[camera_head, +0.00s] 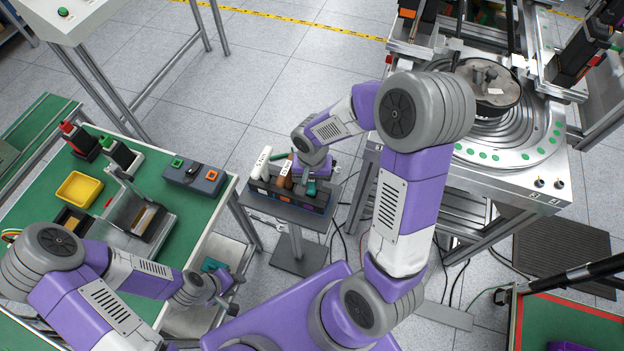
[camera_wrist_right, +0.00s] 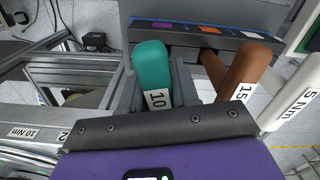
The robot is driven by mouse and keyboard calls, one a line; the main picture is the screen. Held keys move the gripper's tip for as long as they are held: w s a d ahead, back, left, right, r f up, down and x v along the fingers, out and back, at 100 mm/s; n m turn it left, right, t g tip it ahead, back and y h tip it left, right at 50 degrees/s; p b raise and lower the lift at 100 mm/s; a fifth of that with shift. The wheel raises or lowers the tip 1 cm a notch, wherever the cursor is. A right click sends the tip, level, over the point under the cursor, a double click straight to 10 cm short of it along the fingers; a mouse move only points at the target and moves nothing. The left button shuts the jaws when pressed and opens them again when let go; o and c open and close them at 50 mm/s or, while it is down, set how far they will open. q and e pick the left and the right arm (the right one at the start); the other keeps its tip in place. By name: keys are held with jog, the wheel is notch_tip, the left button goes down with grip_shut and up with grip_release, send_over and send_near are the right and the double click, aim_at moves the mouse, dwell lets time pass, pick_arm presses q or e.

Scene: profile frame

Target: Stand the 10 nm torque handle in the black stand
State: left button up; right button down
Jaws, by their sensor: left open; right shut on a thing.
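The teal torque handle labelled 10 (camera_wrist_right: 152,66) is between the fingers of my right gripper (camera_wrist_right: 158,88), which is shut on it. In the head view the teal handle (camera_head: 311,188) is at the right end of the black stand (camera_head: 285,205), partly hidden by my right wrist. I cannot tell whether its lower end is in a slot. A brown handle labelled 15 (camera_wrist_right: 247,68) and a white handle labelled 5 Nm (camera_wrist_right: 295,100) stand in the stand beside it. My left gripper (camera_head: 232,292) is open and empty, low by the green table's right edge.
The green table (camera_head: 190,225) at left holds a yellow bin (camera_head: 79,188), a grey fixture and a dark box with buttons (camera_head: 194,177). A metal machine with a round plate (camera_head: 500,140) stands at the right. Floor shows around the stand's post.

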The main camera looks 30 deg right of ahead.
jog(key=shift+f+b, duration=0.5)
jog(key=shift+f, duration=0.1)
jog(key=c, duration=0.8)
grip_release()
jog(key=shift+o, duration=0.2)
jog(key=shift+r, duration=0.1)
notch_tip(320, 180, up, 7)
jog(key=shift+r+p, duration=0.2)
jog(key=shift+p, duration=0.65)
